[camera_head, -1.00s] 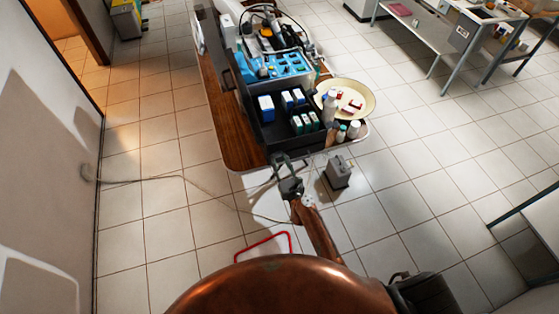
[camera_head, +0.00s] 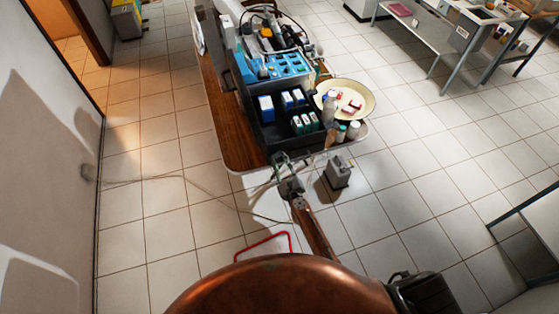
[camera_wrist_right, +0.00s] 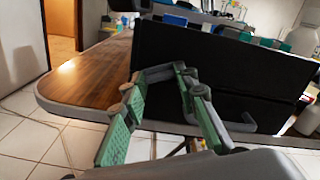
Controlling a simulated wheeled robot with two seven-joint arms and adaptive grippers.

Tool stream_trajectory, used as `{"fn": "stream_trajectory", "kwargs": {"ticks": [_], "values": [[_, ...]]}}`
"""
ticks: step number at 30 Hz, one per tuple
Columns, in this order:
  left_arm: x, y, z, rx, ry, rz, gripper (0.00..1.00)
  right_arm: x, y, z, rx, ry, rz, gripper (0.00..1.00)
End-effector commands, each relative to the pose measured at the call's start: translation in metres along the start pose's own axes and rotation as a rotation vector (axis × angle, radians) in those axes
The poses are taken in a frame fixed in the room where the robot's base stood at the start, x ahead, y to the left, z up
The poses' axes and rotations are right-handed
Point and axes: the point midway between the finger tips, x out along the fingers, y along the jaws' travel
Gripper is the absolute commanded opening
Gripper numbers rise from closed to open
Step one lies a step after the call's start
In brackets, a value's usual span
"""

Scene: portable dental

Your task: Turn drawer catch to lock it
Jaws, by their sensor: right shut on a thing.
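The black drawer unit (camera_head: 262,131) stands at the near end of a wooden-topped table, holding several small boxes. Its dark front fills much of the right wrist view (camera_wrist_right: 215,60). My right gripper (camera_head: 281,160) is at this front, over the table's near edge. In the right wrist view its green-padded fingers (camera_wrist_right: 158,76) reach up against the front, with a grey piece between their tips. They are shut on what looks like the drawer catch; its turn angle is unclear. A grey bar handle (camera_wrist_right: 245,125) runs low on the front behind the fingers. My left gripper is not in view.
The wooden tabletop (camera_head: 234,140) is bare left of the drawer unit. A cream round basin (camera_head: 364,92) and several bottles (camera_head: 341,132) stand close on the right. A grey box (camera_head: 338,172) is on the floor below. A cable (camera_head: 160,178) crosses the floor at left.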

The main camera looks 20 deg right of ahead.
Motion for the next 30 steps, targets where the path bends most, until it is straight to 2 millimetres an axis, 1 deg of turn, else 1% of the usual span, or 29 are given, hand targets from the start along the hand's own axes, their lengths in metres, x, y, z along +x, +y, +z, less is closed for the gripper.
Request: {"fn": "stream_trajectory", "kwargs": {"ticks": [21,30], "values": [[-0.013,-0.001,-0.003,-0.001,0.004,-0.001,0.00,-0.001,0.001,0.000,-0.679,0.001,0.003,0.03],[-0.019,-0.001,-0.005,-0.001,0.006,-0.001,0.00,0.000,0.001,0.000,-0.926,0.001,0.002,0.03]]}}
